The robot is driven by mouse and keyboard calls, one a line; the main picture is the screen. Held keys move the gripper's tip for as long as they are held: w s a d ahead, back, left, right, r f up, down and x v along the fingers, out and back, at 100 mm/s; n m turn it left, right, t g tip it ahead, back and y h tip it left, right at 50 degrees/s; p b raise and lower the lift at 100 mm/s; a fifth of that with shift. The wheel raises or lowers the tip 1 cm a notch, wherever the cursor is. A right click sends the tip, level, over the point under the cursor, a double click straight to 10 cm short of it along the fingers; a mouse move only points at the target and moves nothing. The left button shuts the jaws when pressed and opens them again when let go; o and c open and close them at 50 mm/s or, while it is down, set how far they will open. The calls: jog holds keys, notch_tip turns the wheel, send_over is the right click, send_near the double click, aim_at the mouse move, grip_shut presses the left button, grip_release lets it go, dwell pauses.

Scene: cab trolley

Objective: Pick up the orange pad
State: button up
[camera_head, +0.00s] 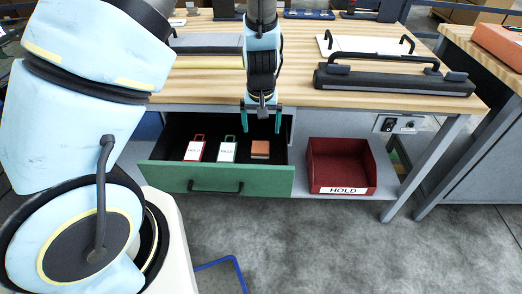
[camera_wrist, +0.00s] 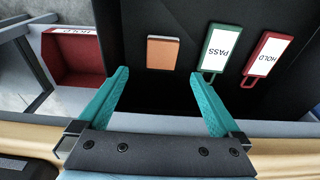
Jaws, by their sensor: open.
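The orange pad (camera_head: 260,148) is a small flat block lying in the right part of the open green-fronted drawer (camera_head: 215,178). It also shows in the wrist view (camera_wrist: 162,52), upper middle, ahead of and between the line of my fingers. My gripper (camera_head: 263,120) points down above the back of the drawer. Its two teal fingers are spread wide with nothing between them. It also shows in the wrist view (camera_wrist: 163,98). The pad is apart from both fingers.
A red HOLD tag (camera_head: 195,149) and a green PASS tag (camera_head: 227,150) lie left of the pad. A red bin (camera_head: 342,167) labelled HOLD stands right of the drawer. The wooden worktop (camera_head: 300,98) overhangs the drawer's back, close to my arm.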

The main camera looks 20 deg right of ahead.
send_over(260, 146)
jog(key=s, duration=0.2)
jog(key=f, duration=0.4)
jog(key=shift+w+a+f, duration=0.1)
jog(key=shift+w+f, duration=0.1)
jog(key=shift+w, duration=0.05)
jog(key=shift+w+f+p, duration=0.1)
jog(key=shift+w+f, duration=0.1)
jog(key=shift+f, duration=0.65)
jog(key=shift+w+f+p, duration=0.1)
jog(key=shift+w+f, duration=0.1)
jog(key=shift+f, duration=0.7)
jog(key=shift+w+f+p, duration=0.1)
jog(key=shift+w+f, duration=0.1)
jog(key=shift+f, duration=0.65)
jog(key=c, duration=1.3)
notch_tip(260, 146, up, 10)
